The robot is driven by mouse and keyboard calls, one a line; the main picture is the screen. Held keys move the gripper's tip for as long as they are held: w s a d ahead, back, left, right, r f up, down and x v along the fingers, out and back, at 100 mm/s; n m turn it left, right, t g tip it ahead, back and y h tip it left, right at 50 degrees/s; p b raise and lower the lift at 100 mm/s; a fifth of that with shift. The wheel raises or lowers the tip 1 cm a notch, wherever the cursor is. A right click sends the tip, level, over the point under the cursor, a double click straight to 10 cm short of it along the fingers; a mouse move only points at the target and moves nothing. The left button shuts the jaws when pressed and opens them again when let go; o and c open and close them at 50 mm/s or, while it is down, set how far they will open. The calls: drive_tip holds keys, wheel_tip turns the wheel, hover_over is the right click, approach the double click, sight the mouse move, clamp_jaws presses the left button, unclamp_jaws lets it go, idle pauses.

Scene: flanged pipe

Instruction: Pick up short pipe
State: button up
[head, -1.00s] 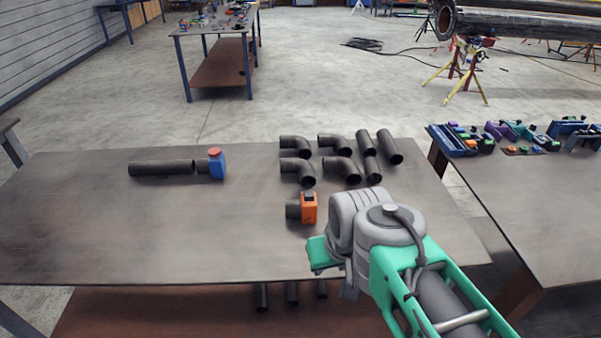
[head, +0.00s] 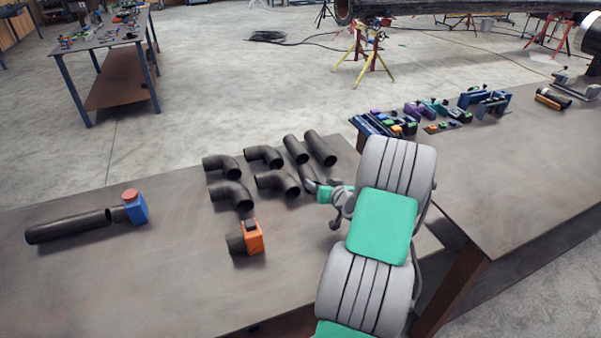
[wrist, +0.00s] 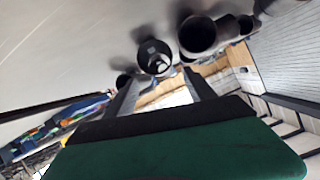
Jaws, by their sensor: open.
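The short pipe (head: 308,175) is a small dark straight tube on the near table. It lies below the two longer straight pipes and is partly hidden by my gripper in the head view. My gripper (wrist: 158,78) reaches in from the right, close beside it, with its fingers apart. In the wrist view a dark pipe end (wrist: 155,57), probably the short pipe, shows just ahead between the fingertips. I see no grip on it, and cannot tell whether the fingers touch it.
An orange-clamped pipe (head: 252,237) sits nearer. A long pipe with a blue clamp (head: 70,227) lies left. The right table (head: 510,190) holds tools.

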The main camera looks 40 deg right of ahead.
sight(311, 177)
drive_tip(key=shift+d+f, duration=0.15)
drive_tip(key=shift+d, duration=0.4)
drive_tip(key=p+x, duration=0.1)
drive_tip(key=x, duration=0.1)
drive_tip(key=p+x, duration=0.1)
drive_tip(key=x, duration=0.2)
drive_tip(key=p+x, duration=0.1)
drive_tip(key=x, duration=0.1)
drive_tip(key=shift+w+a, duration=0.25)
drive_tip(key=shift+w, duration=0.1)
clamp_jaws()
